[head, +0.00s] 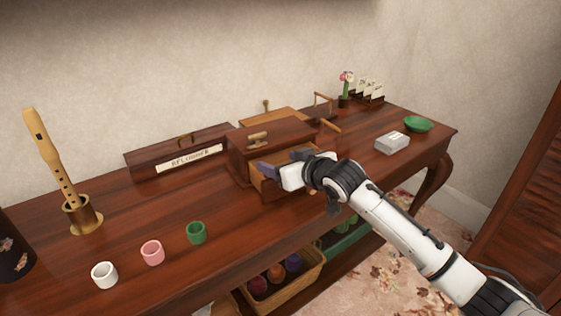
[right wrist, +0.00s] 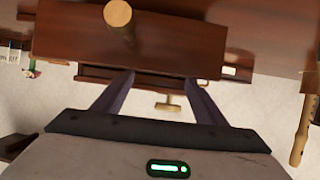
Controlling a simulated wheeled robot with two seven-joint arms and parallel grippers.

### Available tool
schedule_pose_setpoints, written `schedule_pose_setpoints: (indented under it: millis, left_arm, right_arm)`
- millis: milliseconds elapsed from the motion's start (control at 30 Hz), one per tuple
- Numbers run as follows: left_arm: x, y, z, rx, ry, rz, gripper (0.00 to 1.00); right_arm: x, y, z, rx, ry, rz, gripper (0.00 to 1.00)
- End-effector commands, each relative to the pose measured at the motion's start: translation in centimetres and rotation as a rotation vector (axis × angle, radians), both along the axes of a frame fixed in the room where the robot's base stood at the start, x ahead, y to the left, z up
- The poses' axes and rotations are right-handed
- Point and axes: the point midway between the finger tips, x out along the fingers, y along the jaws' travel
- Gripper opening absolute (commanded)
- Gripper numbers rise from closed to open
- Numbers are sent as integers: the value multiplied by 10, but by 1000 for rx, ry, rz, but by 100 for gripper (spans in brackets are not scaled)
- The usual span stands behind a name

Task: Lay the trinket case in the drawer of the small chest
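The small chest (head: 290,136) stands on the long dark table, with a handle on its top and its front drawer (head: 269,182) pulled out. My right gripper (head: 268,172) is over the drawer, and its own body and arm hide part of it. In the right wrist view, its two fingers (right wrist: 160,80) are spread with nothing seen held between them; the chest (right wrist: 170,45) lies beyond them. I cannot surely pick out the trinket case. A pale grey box (head: 392,142) lies on the table right of my arm. My left gripper is not in view.
White, pink and green cups (head: 152,252) stand along the front edge. A recorder (head: 52,155) stands in a holder at the left. A long labelled box (head: 182,152) is beside the chest. A green bowl (head: 418,124) is at the right. A basket (head: 280,281) is below.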

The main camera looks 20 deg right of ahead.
Motion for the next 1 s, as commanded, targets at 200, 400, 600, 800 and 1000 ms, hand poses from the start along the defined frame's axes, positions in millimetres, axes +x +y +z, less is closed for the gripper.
schedule_pose_setpoints:
  millis: [200,400,600,800,1000]
  left_arm:
    - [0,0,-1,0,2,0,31]
    - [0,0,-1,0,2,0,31]
    - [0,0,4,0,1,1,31]
    - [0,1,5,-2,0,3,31]
    - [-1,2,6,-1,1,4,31]
  right_arm:
    - [-1,3,1,3,0,5,67]
    - [-5,1,15,4,-1,5,67]
    - [-39,-8,29,2,0,5,67]
    - [-76,-18,44,1,0,4,67]
    - [-100,-25,55,2,0,2,67]
